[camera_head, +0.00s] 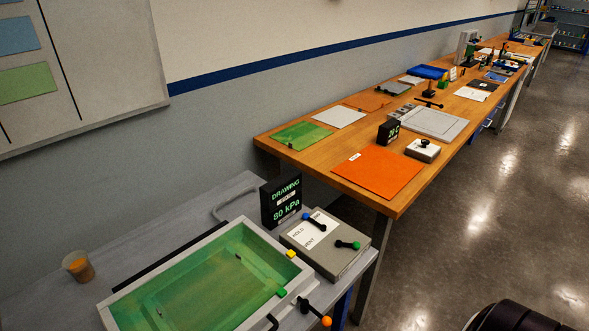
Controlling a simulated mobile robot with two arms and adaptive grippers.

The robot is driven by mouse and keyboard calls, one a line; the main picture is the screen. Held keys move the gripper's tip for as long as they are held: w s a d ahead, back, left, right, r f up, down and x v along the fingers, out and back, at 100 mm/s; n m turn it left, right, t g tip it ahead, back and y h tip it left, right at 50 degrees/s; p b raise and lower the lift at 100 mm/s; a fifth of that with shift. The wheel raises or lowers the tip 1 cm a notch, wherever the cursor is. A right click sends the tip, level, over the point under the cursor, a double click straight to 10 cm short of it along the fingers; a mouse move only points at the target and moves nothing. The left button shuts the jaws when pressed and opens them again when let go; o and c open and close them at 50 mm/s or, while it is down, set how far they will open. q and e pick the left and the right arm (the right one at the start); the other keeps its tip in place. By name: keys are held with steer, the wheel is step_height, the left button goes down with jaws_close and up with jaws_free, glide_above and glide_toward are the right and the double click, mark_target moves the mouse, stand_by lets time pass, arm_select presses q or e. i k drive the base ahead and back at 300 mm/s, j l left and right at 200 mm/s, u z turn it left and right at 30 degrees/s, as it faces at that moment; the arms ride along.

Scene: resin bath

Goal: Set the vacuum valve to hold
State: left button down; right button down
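A grey valve box (329,262) stands on the grey bench to the right of the bath. Its white label (308,231) reads HOLD and VENT; other small print is unreadable. On its top are a lever with a blue knob (306,216) and a lever with a green knob (356,246). I cannot tell which label mark either lever points to. A black display (281,202) behind the box reads DRAWING and 80 kPa in green. Neither of my grippers is in view.
A grey-rimmed bath (285,239) with a green inside fills the front of the bench. An orange-knobbed lever (316,313) sits at its front right corner. A cup (78,266) stands at the left. A long wooden table (300,165) with sheets and tools runs behind; floor on the right is clear.

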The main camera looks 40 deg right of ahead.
mark_target(306, 216)
steer(key=z, duration=1.25)
